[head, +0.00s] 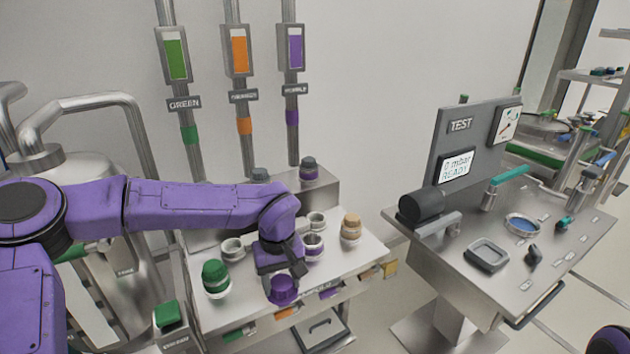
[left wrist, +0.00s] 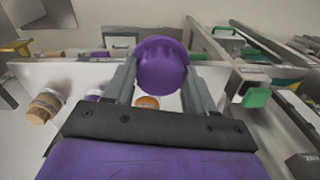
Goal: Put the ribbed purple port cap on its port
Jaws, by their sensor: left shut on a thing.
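My left gripper (head: 285,272) is shut on a ribbed purple cap (head: 284,290) and holds it near the front edge of the port bench. In the left wrist view the cap (left wrist: 162,66) sits between the two fingers of the gripper (left wrist: 160,85). A port with a purple band (head: 313,247) stands on the bench just right of and behind the gripper, apart from the cap and open at the top. My gripper partly hides the bench around it. My right gripper is not in view.
A green cap (head: 215,276) is at the bench's left and a tan cap (head: 351,228) at its right. Other open ports (head: 232,248) stand nearby. Pipes with green, orange and purple labels (head: 292,48) rise behind. A test table (head: 500,290) stands to the right.

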